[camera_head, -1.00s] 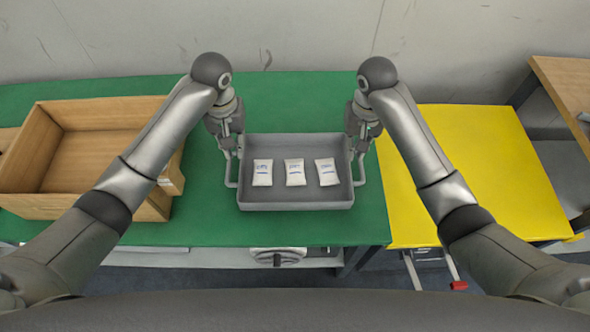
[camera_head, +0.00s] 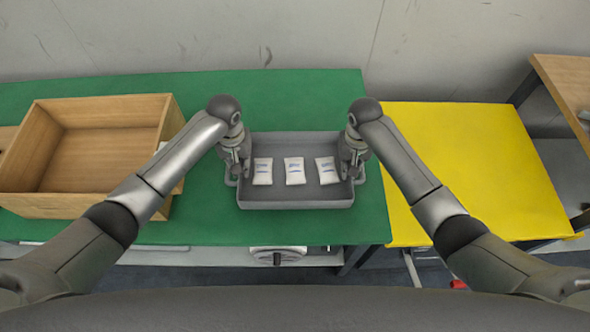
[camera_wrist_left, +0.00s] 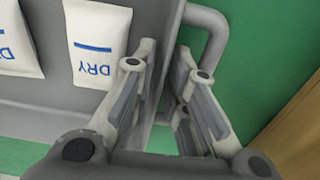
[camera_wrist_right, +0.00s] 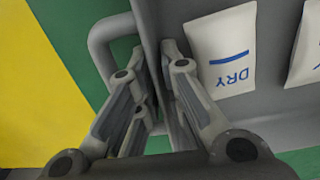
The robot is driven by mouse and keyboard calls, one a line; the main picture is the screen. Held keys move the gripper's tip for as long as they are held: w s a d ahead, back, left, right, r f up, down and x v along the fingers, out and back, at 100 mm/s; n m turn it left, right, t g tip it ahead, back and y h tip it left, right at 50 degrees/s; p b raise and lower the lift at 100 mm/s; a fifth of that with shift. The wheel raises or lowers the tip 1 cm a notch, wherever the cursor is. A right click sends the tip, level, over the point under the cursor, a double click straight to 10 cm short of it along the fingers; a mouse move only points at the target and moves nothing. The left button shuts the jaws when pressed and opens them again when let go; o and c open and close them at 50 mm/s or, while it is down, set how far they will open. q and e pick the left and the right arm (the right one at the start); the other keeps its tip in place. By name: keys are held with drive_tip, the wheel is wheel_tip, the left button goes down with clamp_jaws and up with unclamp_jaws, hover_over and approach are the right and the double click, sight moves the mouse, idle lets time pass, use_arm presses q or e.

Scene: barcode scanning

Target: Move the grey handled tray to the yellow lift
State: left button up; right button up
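The grey handled tray (camera_head: 295,204) sits on the green table, with three white packets (camera_head: 294,171) lying in it in a row. My left gripper (camera_head: 236,174) is at the tray's left side. In the left wrist view its fingers (camera_wrist_left: 166,50) are apart, beside the side wall, and the left handle (camera_wrist_left: 213,35) runs behind one finger. My right gripper (camera_head: 354,172) is at the right side. In the right wrist view its fingers (camera_wrist_right: 153,50) are apart near the wall and the right handle (camera_wrist_right: 100,40). The yellow lift (camera_head: 470,165) stands right of the table.
A wooden box (camera_head: 90,206) stands on the green table (camera_head: 300,100) at the left, close to my left arm. A wooden table (camera_head: 565,85) is at the far right. The yellow lift's top is empty. A wall runs behind.

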use_arm(q)
drive_tip(key=shift+c, duration=0.3)
use_arm(e)
drive_tip(key=shift+c, duration=0.3)
use_arm(q)
clamp_jaws()
use_arm(e)
clamp_jaws()
use_arm(q)
drive_tip(key=shift+r, duration=0.2)
use_arm(e)
drive_tip(key=shift+r, duration=0.15)
